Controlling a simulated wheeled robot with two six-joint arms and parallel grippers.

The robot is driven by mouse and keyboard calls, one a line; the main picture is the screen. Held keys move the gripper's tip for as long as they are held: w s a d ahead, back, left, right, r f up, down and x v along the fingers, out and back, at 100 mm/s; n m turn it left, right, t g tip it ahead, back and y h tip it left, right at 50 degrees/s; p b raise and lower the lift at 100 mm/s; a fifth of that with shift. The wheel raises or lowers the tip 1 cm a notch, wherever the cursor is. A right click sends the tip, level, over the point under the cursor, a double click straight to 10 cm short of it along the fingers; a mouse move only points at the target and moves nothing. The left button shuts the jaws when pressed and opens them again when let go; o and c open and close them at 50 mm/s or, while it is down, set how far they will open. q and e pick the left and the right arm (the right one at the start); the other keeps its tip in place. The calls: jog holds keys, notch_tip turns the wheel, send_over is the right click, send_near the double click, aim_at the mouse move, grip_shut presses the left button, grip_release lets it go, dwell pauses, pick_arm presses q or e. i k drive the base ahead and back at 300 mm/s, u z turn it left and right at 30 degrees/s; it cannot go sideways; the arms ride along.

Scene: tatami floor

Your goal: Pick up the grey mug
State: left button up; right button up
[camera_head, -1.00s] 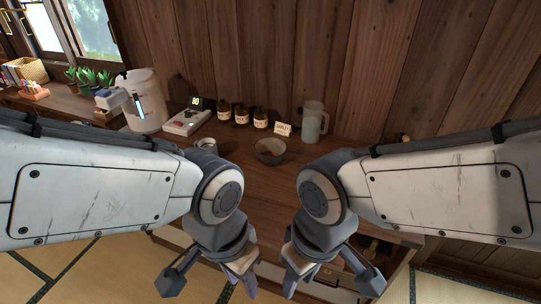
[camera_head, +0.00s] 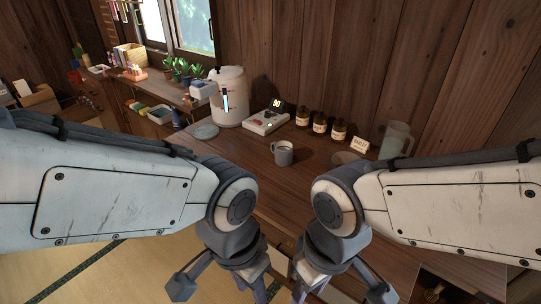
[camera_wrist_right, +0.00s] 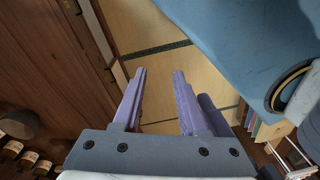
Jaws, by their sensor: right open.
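The grey mug (camera_head: 283,153) stands upright on the wooden counter in the head view, just beyond the gap between my two arms. It is in full view there, with its handle on the left, and nothing touches it. My left gripper (camera_head: 257,289) hangs low at the bottom edge, well nearer than the mug. Its fingertips are cut off, so its opening is unclear. My right gripper (camera_head: 306,289) hangs beside it, also short of the mug. In the right wrist view its purple fingers (camera_wrist_right: 159,72) are apart and empty, above the tatami floor.
A white water dispenser (camera_head: 228,100), a small device with a display (camera_head: 265,122), several brown bottles (camera_head: 320,122), a sign (camera_head: 360,145) and a clear pitcher (camera_head: 396,139) line the counter's back. A bowl (camera_head: 345,158) is partly hidden by my right arm. Counter around the mug is clear.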

aim_at(281, 152)
jog(key=u, duration=0.85)
jog(key=i, duration=1.7)
jog(key=z, duration=1.45)
